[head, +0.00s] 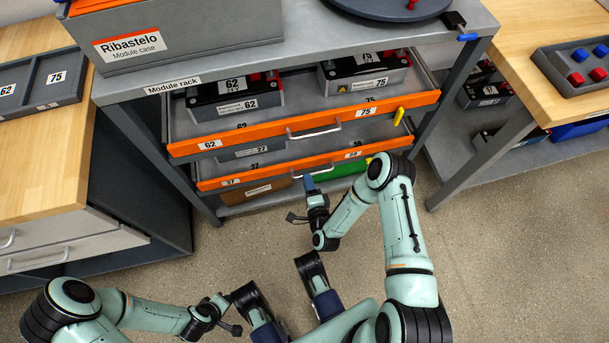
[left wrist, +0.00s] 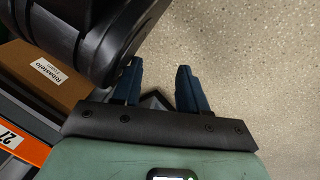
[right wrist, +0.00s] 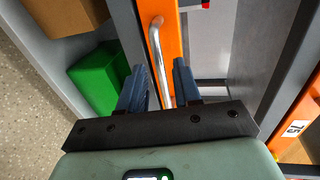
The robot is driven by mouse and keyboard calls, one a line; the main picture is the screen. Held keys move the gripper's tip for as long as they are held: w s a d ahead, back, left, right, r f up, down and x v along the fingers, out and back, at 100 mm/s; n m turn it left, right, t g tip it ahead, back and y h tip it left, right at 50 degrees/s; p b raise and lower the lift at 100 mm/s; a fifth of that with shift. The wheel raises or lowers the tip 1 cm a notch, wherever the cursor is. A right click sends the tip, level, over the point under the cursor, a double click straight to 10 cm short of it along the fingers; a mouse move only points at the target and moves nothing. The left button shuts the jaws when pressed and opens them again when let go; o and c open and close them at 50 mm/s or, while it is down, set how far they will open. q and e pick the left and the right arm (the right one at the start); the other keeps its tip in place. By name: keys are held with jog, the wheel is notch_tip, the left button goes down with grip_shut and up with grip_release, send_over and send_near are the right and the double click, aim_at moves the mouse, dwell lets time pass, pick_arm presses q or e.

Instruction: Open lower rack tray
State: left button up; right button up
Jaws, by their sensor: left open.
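The lower rack tray (head: 280,174) has an orange front with labels and a metal handle. A grey module inside shows over its front edge; I cannot tell how far out the tray is. In the right wrist view, the handle (right wrist: 158,50) runs between the fingers of my right gripper (right wrist: 160,82), which is open around it with a gap visible. In the head view, my right gripper (head: 308,183) is at the middle of the lower front. My left gripper (left wrist: 160,85) is open and empty, over the floor; in the head view it is low at the left (head: 223,299).
The upper tray (head: 240,137) is out above the lower one, holding black modules (head: 235,95). A yellow clip (head: 398,116) sits at its right. A brown box (left wrist: 45,80) and green bin (right wrist: 100,78) lie below. Benches stand either side; floor (head: 500,260) is clear at right.

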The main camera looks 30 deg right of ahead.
pick_arm(q)
jog(key=shift+s+a+f+g+b, duration=0.1)
jog(key=shift+s+f+g+b, duration=0.2)
jog(key=shift+s+f, duration=0.3)
jog(key=shift+s+a+f+g+b, duration=0.15)
jog(key=shift+s+f+g, duration=0.2)
jog(key=shift+s, duration=0.35)
pick_arm(e)
jog(key=shift+x, duration=2.1)
grip_shut()
jog(key=shift+s, duration=0.2)
